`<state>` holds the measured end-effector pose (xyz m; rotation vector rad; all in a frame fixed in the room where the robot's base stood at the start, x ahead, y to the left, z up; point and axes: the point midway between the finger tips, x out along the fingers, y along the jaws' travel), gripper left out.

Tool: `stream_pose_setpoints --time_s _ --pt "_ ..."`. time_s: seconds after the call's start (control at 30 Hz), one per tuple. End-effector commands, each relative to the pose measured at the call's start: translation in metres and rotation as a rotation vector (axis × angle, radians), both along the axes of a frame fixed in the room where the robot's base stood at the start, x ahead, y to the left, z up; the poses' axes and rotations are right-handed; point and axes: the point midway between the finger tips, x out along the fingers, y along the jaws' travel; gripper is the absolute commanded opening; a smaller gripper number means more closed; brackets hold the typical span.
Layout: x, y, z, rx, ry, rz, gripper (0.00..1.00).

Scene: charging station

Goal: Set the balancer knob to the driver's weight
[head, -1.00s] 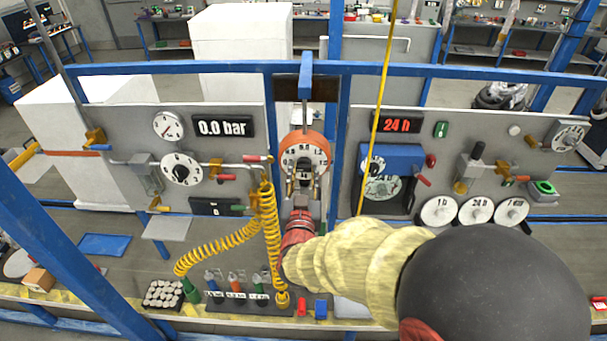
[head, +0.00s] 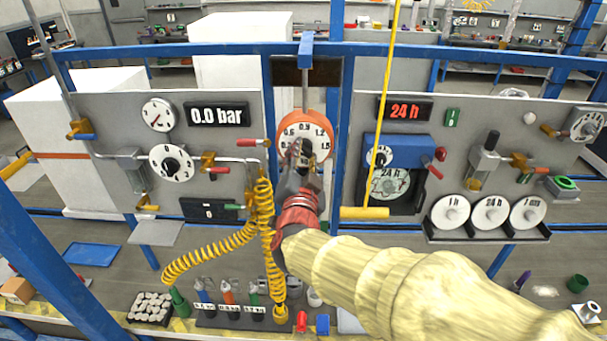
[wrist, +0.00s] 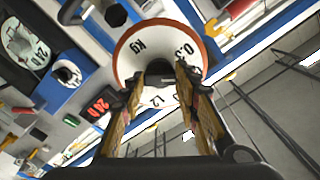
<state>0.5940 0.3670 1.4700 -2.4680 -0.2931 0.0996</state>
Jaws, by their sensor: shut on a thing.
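The balancer (head: 290,126) is a round white dial with an orange rim, hanging from a rod at the middle of the frame. In the head view its numbers 0.6, 0.9, 1.2 and 1.5 show, with 0.9 near the top. In the wrist view the dial (wrist: 132,48) carries "kg". My gripper (head: 303,157) reaches the dial's face from below. In the wrist view my gripper (wrist: 164,72) is shut on the dark knob at the dial's centre, which its fingers largely hide. Drivers with blue (head: 203,294), orange (head: 228,296) and green handles stand in a labelled holder; the labels are too small to read surely.
A yellow handle (head: 365,213) hangs on a yellow cord just right of my wrist. A coiled yellow hose (head: 268,230) hangs close on the left. Gauge panels with a "0.0 bar" display (head: 217,115) and a "24 h" display (head: 405,110) flank the balancer.

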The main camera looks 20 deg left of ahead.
Motion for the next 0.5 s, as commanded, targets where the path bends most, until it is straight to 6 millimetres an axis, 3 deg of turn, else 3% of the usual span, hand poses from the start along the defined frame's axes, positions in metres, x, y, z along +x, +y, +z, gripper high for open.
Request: stream_pose_setpoints --time_s 0.03,0.5 --pt "-0.0002 -0.0003 -0.0065 0.046 0.009 0.0 0.06" --pt "-0.0001 -0.0001 -0.006 0.478 0.115 0.001 0.06"
